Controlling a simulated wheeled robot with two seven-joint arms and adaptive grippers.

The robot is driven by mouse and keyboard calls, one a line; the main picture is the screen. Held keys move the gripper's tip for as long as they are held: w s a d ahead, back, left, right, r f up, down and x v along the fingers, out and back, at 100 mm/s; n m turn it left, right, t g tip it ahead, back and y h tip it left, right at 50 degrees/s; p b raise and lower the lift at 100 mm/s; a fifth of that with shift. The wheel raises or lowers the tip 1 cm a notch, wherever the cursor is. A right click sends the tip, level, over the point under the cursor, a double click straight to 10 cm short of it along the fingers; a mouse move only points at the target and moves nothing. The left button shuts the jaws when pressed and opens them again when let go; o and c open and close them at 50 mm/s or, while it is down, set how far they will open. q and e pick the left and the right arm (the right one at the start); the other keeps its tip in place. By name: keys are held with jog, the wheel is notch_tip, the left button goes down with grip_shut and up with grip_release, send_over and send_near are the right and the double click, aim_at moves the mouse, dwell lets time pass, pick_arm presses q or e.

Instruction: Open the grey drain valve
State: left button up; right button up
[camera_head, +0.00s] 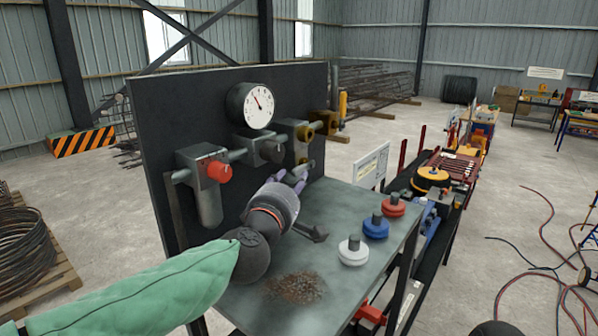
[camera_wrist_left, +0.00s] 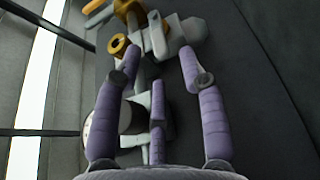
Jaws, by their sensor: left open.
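The grey drain valve (camera_wrist_left: 188,30) shows in the left wrist view as a light grey fitting with a lever-like part, low on the dark panel. In the head view only a bit of grey fitting (camera_head: 304,168) shows below the yellow knob, partly hidden by my gripper. My left gripper (camera_head: 296,177) is open, its purple fingers pointing at the panel. In the left wrist view its fingertips (camera_wrist_left: 160,50) are spread, with the grey fitting ahead of and between them. Contact cannot be told. My right gripper is not in view.
White (camera_head: 352,250), blue (camera_head: 375,228) and red (camera_head: 393,206) knobbed discs stand on the bench (camera_head: 325,200). A brown rusty patch (camera_head: 295,287) lies near its front.

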aim_at(299, 173)
pick_arm(q)
jog(key=shift+w+d, duration=0.2)
jog(key=shift+w, duration=0.8)
jog(key=shift+w+d, duration=0.25)
jog(key=shift+w, duration=0.8)
jog(key=shift+w+d, duration=0.2)
jog(key=shift+w, duration=0.8)
jog(key=shift+s, duration=0.1)
jog(key=shift+c, duration=1.1)
grip_shut()
